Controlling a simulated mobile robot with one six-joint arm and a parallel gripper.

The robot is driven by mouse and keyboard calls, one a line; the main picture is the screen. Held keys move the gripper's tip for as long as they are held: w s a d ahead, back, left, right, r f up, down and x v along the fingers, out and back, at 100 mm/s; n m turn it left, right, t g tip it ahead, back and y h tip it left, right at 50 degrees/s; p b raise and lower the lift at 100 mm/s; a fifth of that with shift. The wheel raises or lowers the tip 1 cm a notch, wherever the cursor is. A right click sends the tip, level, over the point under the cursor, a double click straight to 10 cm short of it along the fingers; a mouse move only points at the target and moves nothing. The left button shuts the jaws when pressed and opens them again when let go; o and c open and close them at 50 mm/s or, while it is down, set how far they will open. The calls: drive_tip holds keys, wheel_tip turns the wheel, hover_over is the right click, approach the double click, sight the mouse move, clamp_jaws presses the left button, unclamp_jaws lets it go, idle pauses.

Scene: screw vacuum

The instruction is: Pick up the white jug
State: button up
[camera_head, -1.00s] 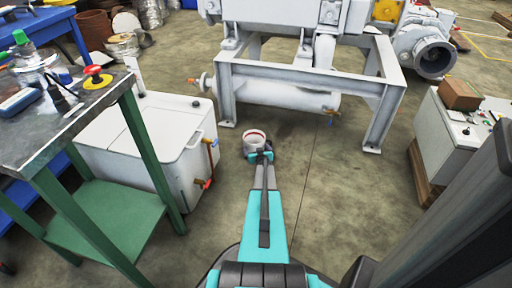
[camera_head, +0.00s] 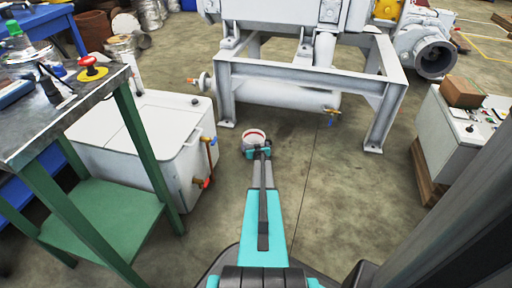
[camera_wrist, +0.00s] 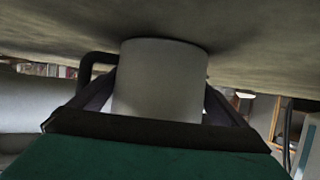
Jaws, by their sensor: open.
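The white jug (camera_head: 254,135) stands on the concrete floor near the end of my arm in the head view. A reddish ring shows inside its rim. In the wrist view, which looks upside down, the jug (camera_wrist: 158,75) is a plain pale cylinder with its base against the floor at the top. Its dark handle (camera_wrist: 87,68) sticks out to the left. My gripper (camera_head: 257,151) is open, and in the wrist view its fingers (camera_wrist: 160,98) lie on either side of the jug. I cannot tell whether they touch it.
A white tank (camera_head: 150,135) with brass valves stands left of the jug. A green-legged workbench (camera_head: 100,215) is nearer on the left. A large grey machine frame (camera_head: 310,75) stands behind. A control cabinet (camera_head: 465,125) is at the right. Floor is clear right of the jug.

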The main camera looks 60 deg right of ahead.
drive_tip(key=shift+c, duration=0.4)
drive_tip(key=c, duration=0.7)
drive_tip(key=shift+r, duration=0.1)
drive_tip(key=shift+r+p, duration=3.3)
drive_tip(key=shift+r, duration=1.6)
